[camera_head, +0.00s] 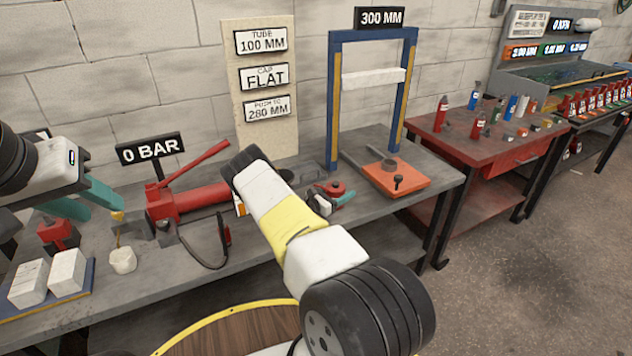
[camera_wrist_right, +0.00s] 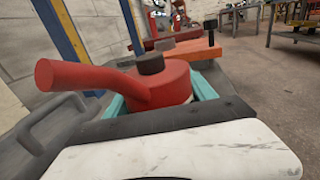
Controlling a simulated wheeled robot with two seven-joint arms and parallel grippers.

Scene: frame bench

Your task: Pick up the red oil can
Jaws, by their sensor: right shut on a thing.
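The red oil can (camera_head: 333,187) is a squat round can with a dark cap, at the middle of the bench in the head view. In the right wrist view the can (camera_wrist_right: 160,84) fills the middle, its spout pointing left. My right gripper (camera_head: 338,201) is shut on the can, with teal fingers on both sides of its body. The can looks upright; I cannot tell whether its base touches the bench. My left gripper (camera_head: 104,212) is over the left part of the bench, its teal fingers apart and empty.
A blue press frame (camera_head: 331,100) and orange-red plate (camera_head: 395,176) stand right of the can. A red hand pump (camera_head: 185,203) with a hose lies left. A red table (camera_head: 480,147) stands further right.

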